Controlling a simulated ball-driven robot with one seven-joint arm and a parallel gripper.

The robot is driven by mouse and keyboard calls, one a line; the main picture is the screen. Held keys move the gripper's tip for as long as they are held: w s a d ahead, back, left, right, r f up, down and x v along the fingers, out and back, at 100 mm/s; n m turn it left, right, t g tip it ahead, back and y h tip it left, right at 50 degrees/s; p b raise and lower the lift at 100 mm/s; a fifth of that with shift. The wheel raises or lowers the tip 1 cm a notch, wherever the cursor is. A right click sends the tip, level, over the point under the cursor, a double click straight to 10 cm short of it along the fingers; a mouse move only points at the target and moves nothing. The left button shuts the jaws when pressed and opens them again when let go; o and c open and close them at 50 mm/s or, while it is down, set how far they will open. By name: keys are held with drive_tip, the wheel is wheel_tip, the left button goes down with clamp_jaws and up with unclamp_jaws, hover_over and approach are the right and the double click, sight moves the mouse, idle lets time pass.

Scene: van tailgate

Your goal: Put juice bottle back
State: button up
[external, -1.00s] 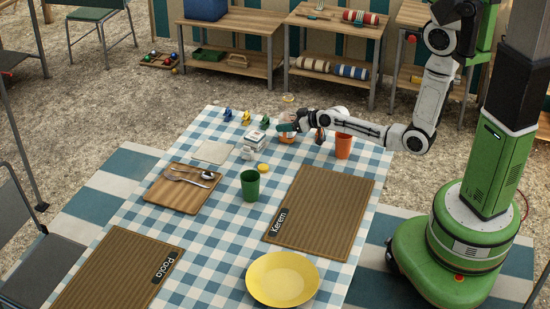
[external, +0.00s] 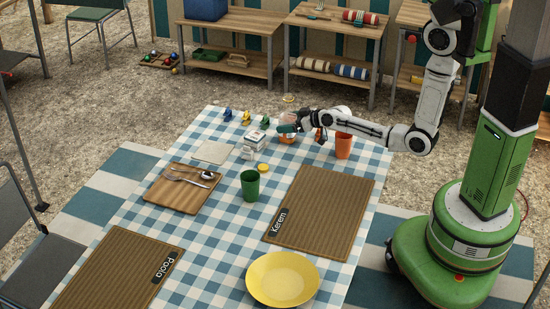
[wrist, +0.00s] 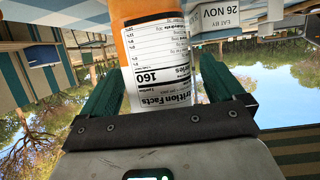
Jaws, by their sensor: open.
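The juice bottle (wrist: 158,55), orange with a white nutrition label, stands between the green fingers of my gripper (wrist: 165,90) in the wrist view. The fingers are open on either side of it, and I cannot tell whether either one touches it. In the external view my gripper (external: 287,128) is at the far part of the checked table. It covers much of the bottle (external: 287,139), whose lower part shows orange just below the fingers. The bottle appears upright on the cloth.
A white carton (external: 254,138) stands close left of my gripper; its date label shows in the wrist view (wrist: 222,17). An orange cup (external: 343,147) stands to the right under my forearm. A green cup (external: 250,186), small figures (external: 246,118) and a yellow round piece (external: 263,168) are nearby.

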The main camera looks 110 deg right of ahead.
sight(293, 106)
drive_tip(key=shift+s+a+r, duration=0.6)
drive_tip(key=shift+a+r, duration=0.2)
drive_tip(key=shift+r, duration=0.15)
wheel_tip(293, 106, up, 5)
drive_tip(key=shift+r, duration=0.45)
